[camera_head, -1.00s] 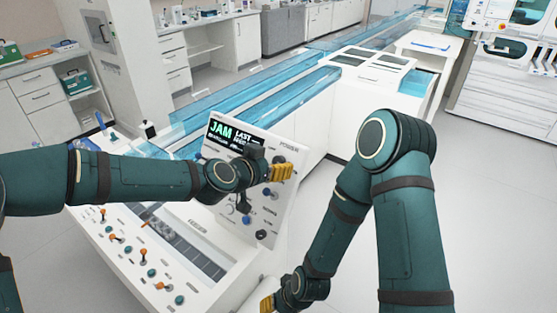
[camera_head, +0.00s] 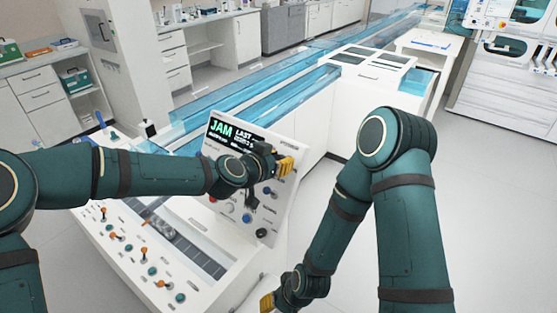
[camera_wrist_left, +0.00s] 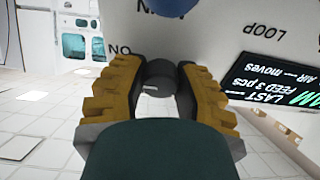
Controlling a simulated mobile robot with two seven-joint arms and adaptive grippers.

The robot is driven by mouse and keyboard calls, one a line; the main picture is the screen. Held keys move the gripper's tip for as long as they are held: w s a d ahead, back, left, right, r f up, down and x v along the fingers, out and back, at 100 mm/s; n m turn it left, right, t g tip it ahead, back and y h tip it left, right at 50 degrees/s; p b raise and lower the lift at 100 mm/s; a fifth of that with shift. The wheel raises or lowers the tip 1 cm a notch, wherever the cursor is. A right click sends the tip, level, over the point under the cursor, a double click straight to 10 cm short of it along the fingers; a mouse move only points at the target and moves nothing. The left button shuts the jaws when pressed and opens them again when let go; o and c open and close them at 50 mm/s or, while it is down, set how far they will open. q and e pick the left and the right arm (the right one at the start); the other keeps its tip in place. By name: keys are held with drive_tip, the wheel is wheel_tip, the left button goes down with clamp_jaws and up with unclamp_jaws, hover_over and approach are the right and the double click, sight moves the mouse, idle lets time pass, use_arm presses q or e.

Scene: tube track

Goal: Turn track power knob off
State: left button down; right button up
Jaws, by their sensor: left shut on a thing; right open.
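The control panel (camera_head: 285,208) has a display reading JAM and several knobs. My left gripper (camera_head: 286,165) is at the panel's upper right, covering the power knob there. In the left wrist view its yellow fingers (camera_wrist_left: 159,88) are closed around a dark round knob (camera_wrist_left: 159,77). A white mark on the knob points left in that picture, and an upside-down ON label is at its upper left. My right gripper (camera_head: 267,302) is low at the bottom edge, partly cut off, open and away from the panel.
Below the panel is a sloped white desk (camera_head: 120,275) with several orange and teal switches. Blue clear track covers (camera_head: 250,95) run back behind the panel. Open floor (camera_head: 490,220) lies to the right.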

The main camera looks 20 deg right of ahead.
use_arm(q)
drive_tip(key=shift+n+b, duration=0.5)
drive_tip(key=shift+n, duration=0.3)
drive_tip(key=n+b, duration=0.1)
drive_tip(key=n, duration=0.1)
drive_tip(key=shift+n+t, duration=0.3)
drive_tip(key=n+b, duration=0.1)
drive_tip(key=n, duration=0.1)
drive_tip(key=shift+r+n+y, duration=0.1)
drive_tip(key=shift+n+y, duration=0.3)
drive_tip(key=n, duration=0.3)
drive_tip(key=n+y, duration=0.1)
drive_tip(key=n, duration=0.3)
drive_tip(key=shift+r+n, duration=0.1)
drive_tip(key=shift+n, duration=0.2)
drive_tip(key=shift+w+n+p, duration=0.1)
drive_tip(key=shift+n+p, duration=0.5)
drive_tip(key=shift+n, duration=1.5)
drive_tip(key=shift+a+y, duration=0.1)
drive_tip(key=shift+y, duration=0.2)
